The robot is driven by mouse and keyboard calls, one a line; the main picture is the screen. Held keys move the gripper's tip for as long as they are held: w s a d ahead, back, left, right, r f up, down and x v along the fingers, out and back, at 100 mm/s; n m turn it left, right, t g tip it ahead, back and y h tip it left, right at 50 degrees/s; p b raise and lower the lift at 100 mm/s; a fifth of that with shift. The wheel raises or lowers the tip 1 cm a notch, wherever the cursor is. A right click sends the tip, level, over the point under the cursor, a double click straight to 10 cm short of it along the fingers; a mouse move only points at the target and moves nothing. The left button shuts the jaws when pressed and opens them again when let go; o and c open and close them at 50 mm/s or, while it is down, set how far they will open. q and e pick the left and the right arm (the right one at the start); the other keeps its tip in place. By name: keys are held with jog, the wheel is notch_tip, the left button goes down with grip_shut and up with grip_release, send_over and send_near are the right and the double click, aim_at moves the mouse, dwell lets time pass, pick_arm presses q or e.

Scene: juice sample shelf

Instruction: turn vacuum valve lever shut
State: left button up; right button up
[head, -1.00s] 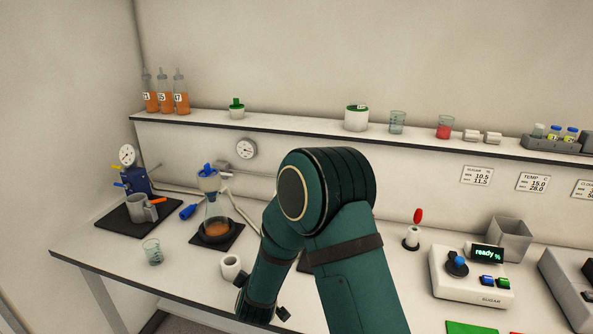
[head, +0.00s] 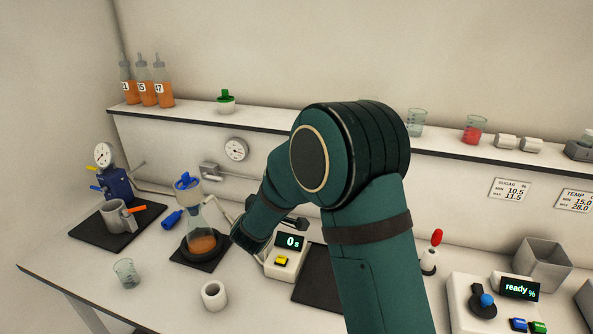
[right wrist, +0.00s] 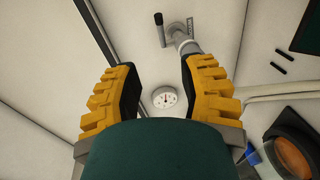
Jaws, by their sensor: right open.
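The grey vacuum valve (head: 211,171) is on the back wall below the shelf, small in the head view. In the right wrist view the valve (right wrist: 183,37) is near the top, with its lever (right wrist: 160,32) ending in a black tip. My right gripper (right wrist: 157,75) is open and empty, its orange-padded fingers pointing towards the wall. The lever is beyond the fingertips and appears apart from them. In the head view my right forearm mostly hides the gripper. My left gripper is in neither current view.
A round gauge (head: 236,149) is on the wall beside the valve. A flask (head: 201,236) with orange liquid and a blue-topped funnel (head: 187,188) stands below. A timer (head: 286,258) reads 0 s. A white cup (head: 214,295) and a beaker (head: 125,272) stand in front.

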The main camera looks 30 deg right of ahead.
jog(key=b+x, duration=0.1)
jog(key=x, duration=1.2)
jog(key=shift+d+f, duration=0.15)
jog(key=shift+f, duration=0.05)
jog(key=shift+o, duration=0.2)
jog(key=shift+w, duration=0.15)
grip_shut()
